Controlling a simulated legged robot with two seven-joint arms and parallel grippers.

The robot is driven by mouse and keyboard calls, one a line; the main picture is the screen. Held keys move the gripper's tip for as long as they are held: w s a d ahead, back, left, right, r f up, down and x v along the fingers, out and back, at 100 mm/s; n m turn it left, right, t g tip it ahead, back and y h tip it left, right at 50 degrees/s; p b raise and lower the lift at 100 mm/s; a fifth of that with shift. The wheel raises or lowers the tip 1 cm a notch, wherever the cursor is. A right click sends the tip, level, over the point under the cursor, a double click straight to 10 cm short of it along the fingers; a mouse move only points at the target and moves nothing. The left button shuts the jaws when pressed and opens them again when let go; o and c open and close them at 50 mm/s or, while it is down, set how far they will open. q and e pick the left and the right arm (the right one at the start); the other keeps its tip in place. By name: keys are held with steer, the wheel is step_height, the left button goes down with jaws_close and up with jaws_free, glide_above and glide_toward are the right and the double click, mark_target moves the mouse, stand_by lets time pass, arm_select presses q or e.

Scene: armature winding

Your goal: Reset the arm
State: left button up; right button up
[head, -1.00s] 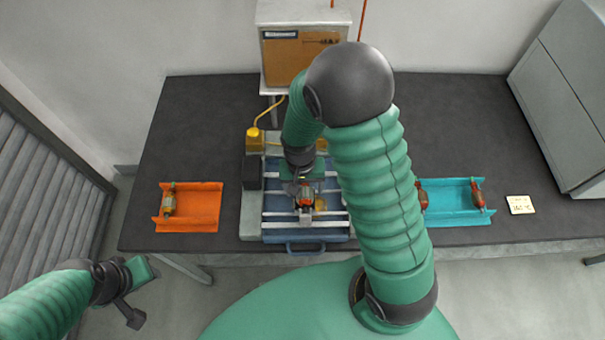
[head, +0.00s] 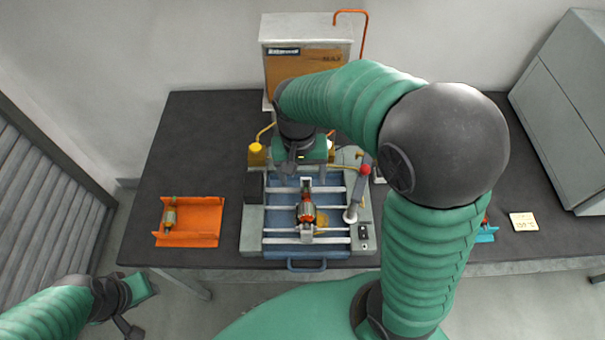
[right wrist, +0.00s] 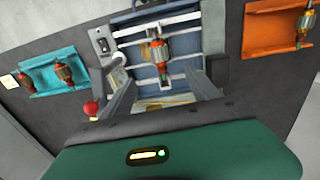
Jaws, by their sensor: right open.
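My right gripper (head: 306,180) hangs over the back part of the blue winding machine bed (head: 280,222), open and empty. In the right wrist view its two fingers (right wrist: 160,82) are spread apart. A copper and red armature (head: 306,212) sits in the holder in the middle of the bed, apart from the fingers; it also shows in the right wrist view (right wrist: 160,50). My right arm bends out to the right and hides most of the teal tray (head: 485,236). My left gripper (head: 128,312) is low at the left, off the table; its jaws are unclear.
An orange tray (head: 205,220) with one armature (head: 170,216) stands left. The teal tray holds two armatures in the right wrist view (right wrist: 48,62). A red-knobbed lever (head: 365,170) stands at the machine's right. A grey-white box (head: 306,32) stands behind; a note (head: 523,222) lies right.

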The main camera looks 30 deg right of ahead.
steer(key=s+a+f+n+t+b, duration=0.1)
steer(key=f+n, duration=0.1)
steer(key=s+a+f+n+t+b, duration=0.1)
steer(key=s+f+n, duration=0.1)
steer(key=f, duration=0.1)
steer(key=s+a+f+n+b, duration=0.1)
steer(key=s+f+n, duration=0.1)
steer(key=shift+a+f+t+y, duration=0.25)
steer(key=shift+f+t+y, duration=0.05)
steer(key=shift+t, duration=0.1)
steer(key=shift+s+r, duration=0.1)
steer(key=shift+w, duration=0.2)
stand_by(0.5)
